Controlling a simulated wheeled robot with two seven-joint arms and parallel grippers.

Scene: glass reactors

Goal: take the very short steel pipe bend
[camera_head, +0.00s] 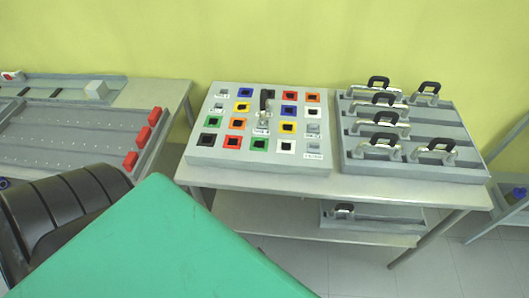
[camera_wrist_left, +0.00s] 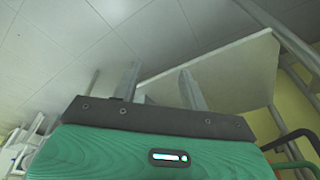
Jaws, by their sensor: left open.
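Several steel pipe bends with black handles lie in the grey slotted tray (camera_head: 405,144) on the right of the table. One more pipe bend (camera_head: 261,127) with an upright black handle stands on the grey board with coloured square sockets (camera_head: 195,152). Another pipe bend (camera_head: 343,211) lies in a tray on the lower shelf. I cannot tell for certain which is the very short one. My left gripper (camera_wrist_left: 158,68) shows in the left wrist view, its two fingers apart and nothing between them. My right gripper is not in view.
The table (camera_head: 400,194) stands against a yellow-green wall. On the left, another table carries a perforated tray (camera_head: 62,146) with red blocks (camera_head: 130,160). A large green surface, probably mine, covers the lower head view. The table's front strip is clear.

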